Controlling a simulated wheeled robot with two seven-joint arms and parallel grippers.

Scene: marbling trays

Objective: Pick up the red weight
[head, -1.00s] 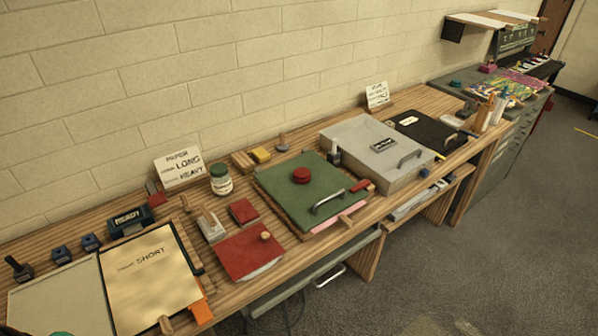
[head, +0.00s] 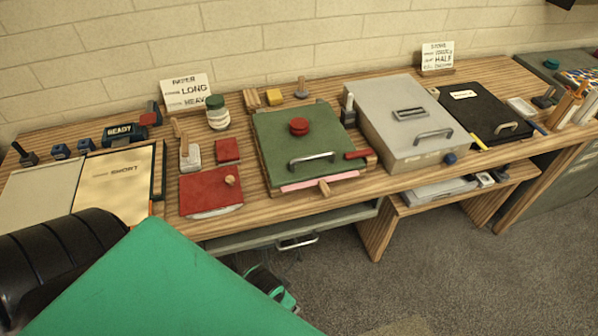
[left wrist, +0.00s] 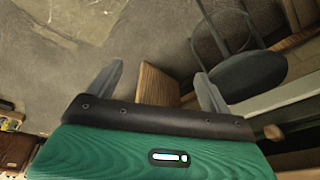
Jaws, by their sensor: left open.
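The red weight (head: 299,126) is a small round red piece. It rests on the green board (head: 270,137) with a metal handle, left of the grey box. My left arm comes in from the lower left of the head view, below the table's front edge. In the left wrist view my left gripper (left wrist: 160,88) has its two fingers wide apart with nothing between them. It points toward the floor area, and the red weight is not in that view. My right gripper is in neither view.
A red board with a knob (head: 207,198) and a red block (head: 228,150) lie left of the green board. A lidded jar (head: 217,117) stands behind. A grey box (head: 385,110) stands to the right. A dark stool (left wrist: 247,77) shows in the left wrist view.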

